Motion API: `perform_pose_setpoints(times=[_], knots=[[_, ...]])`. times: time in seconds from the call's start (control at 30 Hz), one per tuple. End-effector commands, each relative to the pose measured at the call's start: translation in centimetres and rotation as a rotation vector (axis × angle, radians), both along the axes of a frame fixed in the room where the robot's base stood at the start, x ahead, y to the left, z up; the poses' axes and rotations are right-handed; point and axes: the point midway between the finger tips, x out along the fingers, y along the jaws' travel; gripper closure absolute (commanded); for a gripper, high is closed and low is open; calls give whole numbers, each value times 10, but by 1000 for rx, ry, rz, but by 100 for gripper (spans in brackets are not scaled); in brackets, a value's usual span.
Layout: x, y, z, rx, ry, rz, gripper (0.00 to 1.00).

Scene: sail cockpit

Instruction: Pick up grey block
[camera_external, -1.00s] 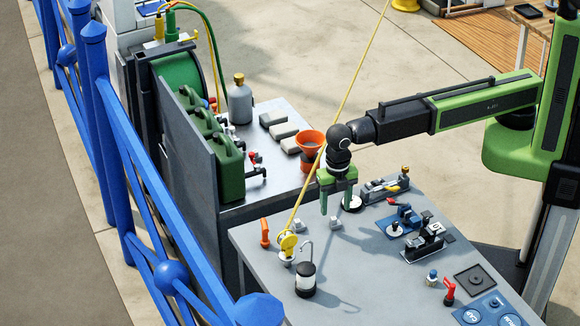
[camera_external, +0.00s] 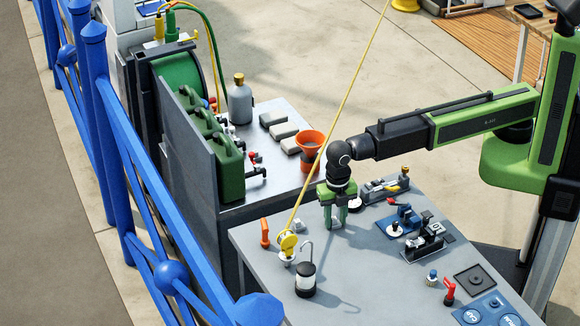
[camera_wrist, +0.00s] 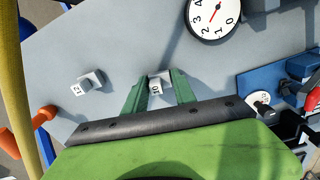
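My gripper (camera_external: 335,219) points straight down at the grey bench, its green fingers one on each side of a small grey block (camera_external: 335,225). The fingers look closed in against the block's sides. In the wrist view the block (camera_wrist: 156,87), with a dark number on its light face, sits between the fingertips (camera_wrist: 159,77). Most of the block is hidden by the fingers in the outside view. A second grey block (camera_wrist: 87,83) with a number stands apart to the left; it also shows in the outside view (camera_external: 298,225).
A lantern (camera_external: 305,279), a yellow pulley (camera_external: 288,242) with a rope running up, and an orange handle (camera_external: 265,233) stand left and in front. The bench's front middle is clear.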

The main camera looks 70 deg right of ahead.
Motion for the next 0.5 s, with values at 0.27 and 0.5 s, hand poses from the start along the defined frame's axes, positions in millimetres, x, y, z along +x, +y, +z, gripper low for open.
perform_pose_setpoints(times=[0.27, 0.5], knots=[[0, 0, 0, 0, 0, 0, 100], [0, 0, 0, 0, 0, 0, 100]])
